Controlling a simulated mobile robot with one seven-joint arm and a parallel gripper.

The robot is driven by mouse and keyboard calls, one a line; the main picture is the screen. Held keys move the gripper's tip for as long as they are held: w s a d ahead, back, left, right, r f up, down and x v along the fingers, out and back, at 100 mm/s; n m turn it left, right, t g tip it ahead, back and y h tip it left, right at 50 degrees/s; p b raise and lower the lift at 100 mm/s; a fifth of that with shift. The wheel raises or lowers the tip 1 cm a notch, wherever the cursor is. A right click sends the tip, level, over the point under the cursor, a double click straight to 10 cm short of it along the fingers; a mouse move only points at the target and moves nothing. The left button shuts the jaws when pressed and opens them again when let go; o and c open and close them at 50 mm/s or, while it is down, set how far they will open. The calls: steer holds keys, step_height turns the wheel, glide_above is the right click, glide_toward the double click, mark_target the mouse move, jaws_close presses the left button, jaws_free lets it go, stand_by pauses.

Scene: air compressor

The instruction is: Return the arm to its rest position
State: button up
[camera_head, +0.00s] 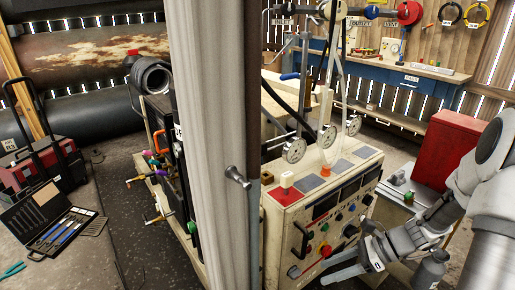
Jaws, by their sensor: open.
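My gripper (328,267) is at the lower middle right of the head view. Its two fingers are spread apart and point left, with nothing between them. My grey arm comes in from the right edge, bent, and slopes down to the gripper. The gripper shows in front of the lower front of a beige control panel (285,222) with knobs, buttons and dark displays. I cannot tell whether the fingers touch the panel.
A post (205,120) stands in the middle, left of the panel. Gauges (294,150) rise above the panel. A red cabinet (448,145) stands behind my arm. A blue workbench (400,77) lines the back. An open tool case (48,222) lies on the left.

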steer(key=s+a+r+n+t+h, duration=0.1)
steer(key=s+a+r+n+h, duration=0.3)
steer(key=r+n, duration=0.55)
steer(key=s+a+r+n+t+h, duration=0.1)
steer(key=s+a+r+n+h, duration=0.35)
steer(key=r+n, duration=0.5)
steer(key=s+d+r+n+t+h+b, duration=0.1)
steer(key=s+d+r+n+t+h, duration=0.15)
steer(key=s+d, duration=0.25)
step_height(320, 180, up, 19)
steer(key=p, duration=1.8)
steer(key=shift+s+f, duration=0.2)
